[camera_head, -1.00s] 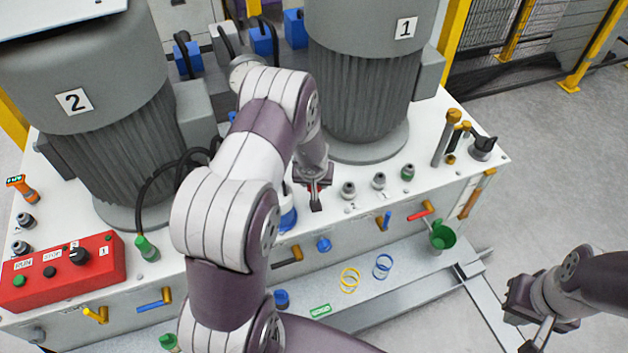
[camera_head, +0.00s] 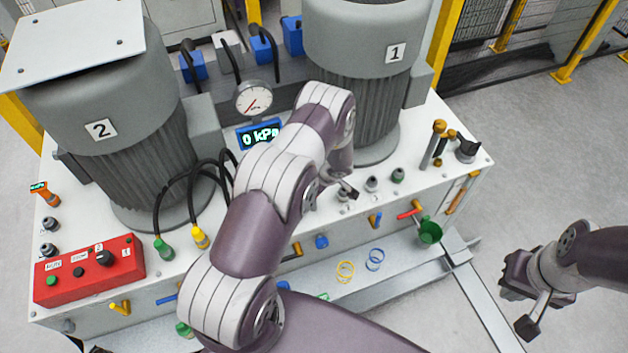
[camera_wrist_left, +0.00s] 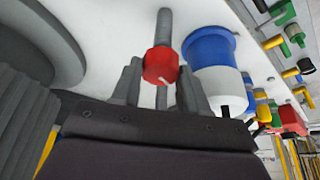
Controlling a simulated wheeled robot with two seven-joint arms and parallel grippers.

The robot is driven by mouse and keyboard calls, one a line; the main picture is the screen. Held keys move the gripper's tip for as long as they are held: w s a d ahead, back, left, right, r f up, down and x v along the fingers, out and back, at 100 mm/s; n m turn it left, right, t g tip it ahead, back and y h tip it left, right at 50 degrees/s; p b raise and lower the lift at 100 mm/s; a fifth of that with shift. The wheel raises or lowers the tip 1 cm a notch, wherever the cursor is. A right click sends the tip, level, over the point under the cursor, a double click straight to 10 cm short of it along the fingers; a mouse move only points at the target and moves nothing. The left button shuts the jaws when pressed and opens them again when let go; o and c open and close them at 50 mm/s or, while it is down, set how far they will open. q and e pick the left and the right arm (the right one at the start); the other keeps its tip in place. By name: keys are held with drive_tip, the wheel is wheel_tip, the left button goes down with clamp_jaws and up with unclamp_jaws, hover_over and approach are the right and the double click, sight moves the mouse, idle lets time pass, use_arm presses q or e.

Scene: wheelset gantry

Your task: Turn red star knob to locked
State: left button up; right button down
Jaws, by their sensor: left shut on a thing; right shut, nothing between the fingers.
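My right gripper (camera_head: 532,322) is shut and empty, out over the floor at the lower right.
A blue and white cylinder (camera_wrist_left: 212,65) stands close beside the knob. Motor 1 (camera_head: 352,110) and motor 2 (camera_head: 125,150) rise behind. A gauge (camera_head: 253,98) and a 0 kPa display (camera_head: 262,134) stand between them. A red control box (camera_head: 120,262) is at left.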

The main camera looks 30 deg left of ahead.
use_arm(q)
drive_tip(key=shift+f+n+g, duration=0.1)
drive_tip(key=shift+n+g, duration=0.2)
drive_tip(key=shift+n, duration=0.5)
drive_tip(key=shift+n+g+b, duration=0.3)
drive_tip(key=shift+n+b, duration=0.1)
drive_tip(key=shift+n, duration=0.5)
drive_tip(key=shift+w, duration=0.1)
drive_tip(key=o, duration=1.1)
drive_tip(key=shift+c, duration=0.2)
